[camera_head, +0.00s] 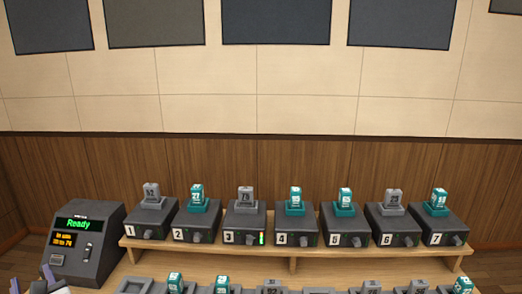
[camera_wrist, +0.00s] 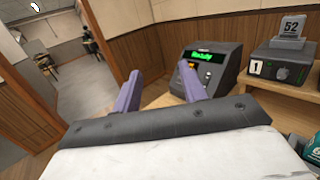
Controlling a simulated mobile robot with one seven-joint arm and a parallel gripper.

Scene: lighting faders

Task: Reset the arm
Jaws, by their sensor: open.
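My gripper (camera_wrist: 160,88) shows in the wrist view with its two purple fingers spread apart and nothing between them. In the head view only the tips of my gripper (camera_head: 54,279) show, at the bottom left corner, in front of the grey console. The grey console (camera_head: 88,258) stands at the left, with a green "Ready" display and smaller orange text. It also shows beyond the fingers in the wrist view (camera_wrist: 225,80). The rest of my arm is out of the head view.
A wooden shelf (camera_head: 270,248) carries several dark numbered boxes, 1 to 7, with grey or teal number blocks on top. Box 3 (camera_head: 246,224) has a lit coloured bar. More blocks (camera_head: 222,284) stand in a lower row, cut off. A wood-panelled wall (camera_head: 290,165) is behind.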

